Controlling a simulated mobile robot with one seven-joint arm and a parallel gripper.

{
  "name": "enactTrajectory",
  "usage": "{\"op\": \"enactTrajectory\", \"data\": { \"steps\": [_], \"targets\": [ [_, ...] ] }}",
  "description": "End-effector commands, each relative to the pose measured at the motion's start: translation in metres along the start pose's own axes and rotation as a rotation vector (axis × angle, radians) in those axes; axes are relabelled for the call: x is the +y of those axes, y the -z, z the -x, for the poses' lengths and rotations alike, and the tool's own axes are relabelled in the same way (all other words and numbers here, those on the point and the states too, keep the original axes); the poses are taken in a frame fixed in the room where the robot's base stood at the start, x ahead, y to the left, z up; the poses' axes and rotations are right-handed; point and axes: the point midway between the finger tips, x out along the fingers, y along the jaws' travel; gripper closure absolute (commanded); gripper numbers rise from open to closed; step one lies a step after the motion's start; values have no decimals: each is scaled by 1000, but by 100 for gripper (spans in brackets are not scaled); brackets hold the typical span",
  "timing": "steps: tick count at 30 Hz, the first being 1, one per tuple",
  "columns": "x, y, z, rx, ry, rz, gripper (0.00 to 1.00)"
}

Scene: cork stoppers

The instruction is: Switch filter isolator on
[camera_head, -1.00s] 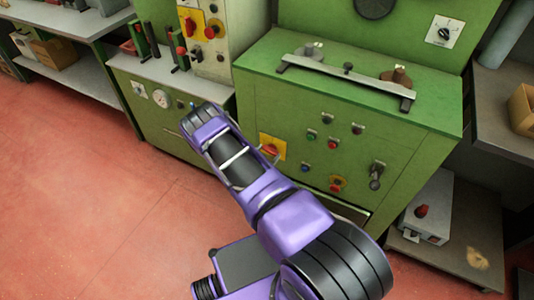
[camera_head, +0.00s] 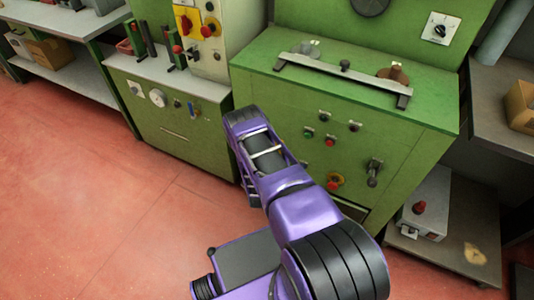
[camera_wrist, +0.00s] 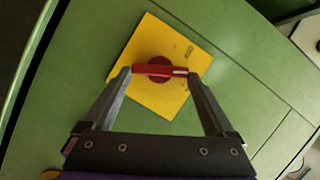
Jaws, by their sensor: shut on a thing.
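In the wrist view a red rotary handle (camera_wrist: 160,70) sits on a square yellow plate (camera_wrist: 152,104) on a green cabinet face. The handle's bar lies almost level in that picture, while the plate is tilted. My gripper (camera_wrist: 159,74) has one finger at each end of the bar and is shut on it. Small dark marks on the plate are too small to read. In the head view my purple arm covers this plate and handle, and my fingers are hidden.
The green cabinet (camera_head: 400,120) also carries several push buttons, a red knob on yellow (camera_head: 335,181) and a dark lever (camera_head: 374,172). Another yellow plate with red switches (camera_head: 188,22) is on the left machine. A grey box (camera_head: 426,205) stands at right. Red floor is open at left.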

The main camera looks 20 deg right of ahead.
Motion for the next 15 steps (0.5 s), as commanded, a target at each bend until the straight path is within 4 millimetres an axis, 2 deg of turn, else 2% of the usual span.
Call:
{"op": "enactTrajectory", "data": {
  "steps": [15],
  "targets": [
    [8,0,0,3,149,-364,66]
  ]
}}
